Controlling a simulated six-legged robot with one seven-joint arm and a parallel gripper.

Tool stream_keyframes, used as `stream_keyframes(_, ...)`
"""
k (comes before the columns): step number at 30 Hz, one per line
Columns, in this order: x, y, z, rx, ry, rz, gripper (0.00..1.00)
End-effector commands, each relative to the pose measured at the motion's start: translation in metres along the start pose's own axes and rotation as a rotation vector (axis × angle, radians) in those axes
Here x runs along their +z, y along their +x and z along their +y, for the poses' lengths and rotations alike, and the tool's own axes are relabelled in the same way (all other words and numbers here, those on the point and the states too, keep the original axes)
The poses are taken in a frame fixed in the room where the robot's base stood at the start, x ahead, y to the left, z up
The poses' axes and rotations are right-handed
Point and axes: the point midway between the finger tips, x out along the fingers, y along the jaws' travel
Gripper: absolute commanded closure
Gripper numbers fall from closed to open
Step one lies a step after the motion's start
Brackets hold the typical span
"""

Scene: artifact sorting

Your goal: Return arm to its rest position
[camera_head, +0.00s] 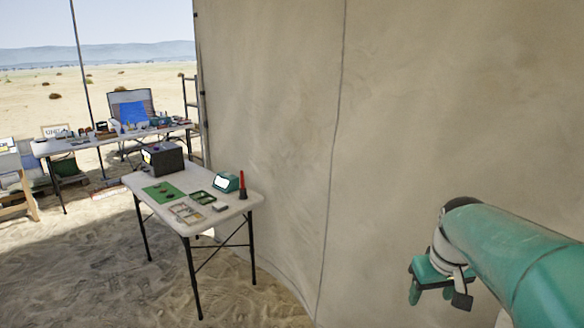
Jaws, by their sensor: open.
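My arm reaches in from the right edge as a thick green link with a grey joint at its end. My gripper (430,289) hangs below that joint at the lower right, in front of the tent wall. Its green fingers are apart and nothing shows between them. It is well to the right of the white folding table and touches nothing that I can see. Part of the gripper is hidden behind the grey wrist parts.
A white folding table (225,212) holds a dark box (163,158), a green mat (164,193), small trays (186,212), a teal device (227,182) and a red-tipped item (242,184). The beige tent wall (270,120) fills the right. Another cluttered table (50,147) stands behind. Sandy floor is open at lower left.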

Motion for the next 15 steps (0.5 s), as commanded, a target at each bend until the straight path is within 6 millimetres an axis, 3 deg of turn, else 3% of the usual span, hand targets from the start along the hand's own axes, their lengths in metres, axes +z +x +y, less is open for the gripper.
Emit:
stream_keyframes(1, 0.009, -0.011, -0.022, -0.003, -0.01, 0.025, 0.43)
stream_keyframes(6, 0.045, -0.033, -0.081, -0.018, -0.014, 0.095, 0.43)
stream_keyframes(12, 0.098, -0.045, -0.134, -0.047, -0.017, 0.174, 0.43)
stream_keyframes(15, 0.12, -0.045, -0.151, -0.062, -0.016, 0.205, 0.43)
